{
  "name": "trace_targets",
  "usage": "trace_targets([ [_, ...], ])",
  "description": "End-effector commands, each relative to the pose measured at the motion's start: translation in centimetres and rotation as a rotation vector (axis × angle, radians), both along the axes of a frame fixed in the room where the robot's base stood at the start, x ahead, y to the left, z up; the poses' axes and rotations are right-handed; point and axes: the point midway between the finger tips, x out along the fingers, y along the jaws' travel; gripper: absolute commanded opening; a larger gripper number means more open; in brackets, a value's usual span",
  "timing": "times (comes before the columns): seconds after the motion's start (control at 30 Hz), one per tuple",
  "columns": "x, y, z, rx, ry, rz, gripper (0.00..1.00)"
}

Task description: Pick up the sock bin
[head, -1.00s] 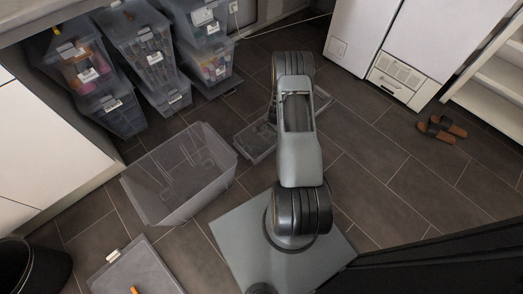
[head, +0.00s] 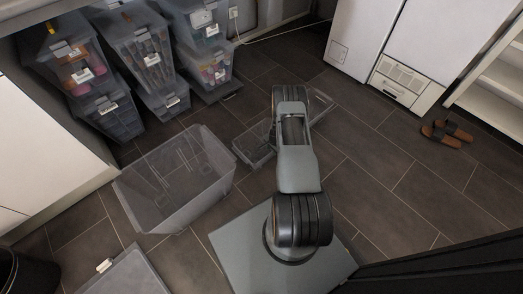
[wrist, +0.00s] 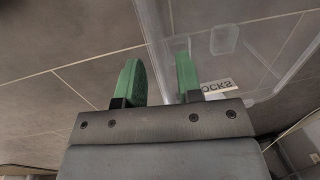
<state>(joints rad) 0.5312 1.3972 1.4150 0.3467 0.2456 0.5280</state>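The sock bin is a clear see-through bin (head: 254,150) on the floor in the head view, partly hidden behind my arm. In the wrist view its clear wall (wrist: 152,40) runs down between my two green fingers, and a white label (wrist: 217,88) reading "OCKS" shows just right of the right finger, its first letter covered. My gripper (wrist: 160,78) is open, with a gap between the fingers. I cannot tell whether either finger touches the wall. In the head view the gripper is hidden by my arm.
A large empty clear bin (head: 147,207) stands left of my arm. Stacked labelled bins (head: 150,62) line the back left. A grey lid (head: 125,274) lies at the front left. White cabinets (head: 432,40) and sandals (head: 446,135) are at right. The floor at right is mostly clear.

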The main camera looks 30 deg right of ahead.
Motion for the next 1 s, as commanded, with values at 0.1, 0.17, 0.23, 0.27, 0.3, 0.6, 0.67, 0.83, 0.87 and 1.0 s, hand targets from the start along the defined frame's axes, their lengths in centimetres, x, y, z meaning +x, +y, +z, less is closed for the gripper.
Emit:
trace_targets([
  [0.1, 0.0, 0.2, -1.8, 0.002, 0.002, 0.000, 0.33],
  [0.17, 0.0, 0.2, -2.7, 0.001, 0.002, 0.000, 0.33],
  [0.23, 0.1, 0.3, -3.7, 0.001, 0.001, 0.000, 0.33],
  [0.27, 0.2, 0.3, -4.1, 0.001, 0.001, 0.000, 0.33],
  [0.3, 0.2, 0.3, -4.5, 0.001, 0.001, 0.000, 0.33],
  [0.6, 0.4, 0.3, -4.6, 0.001, 0.000, 0.000, 0.32],
  [0.67, 0.4, 0.3, -4.6, 0.001, 0.001, 0.000, 0.26],
  [0.83, 0.3, 0.3, -4.6, 0.001, 0.001, 0.000, 0.10],
  [0.87, 0.3, 0.3, -4.6, 0.001, 0.001, 0.000, 0.07],
  [1.0, 0.3, 0.3, -4.6, 0.001, 0.001, 0.000, 0.00],
])
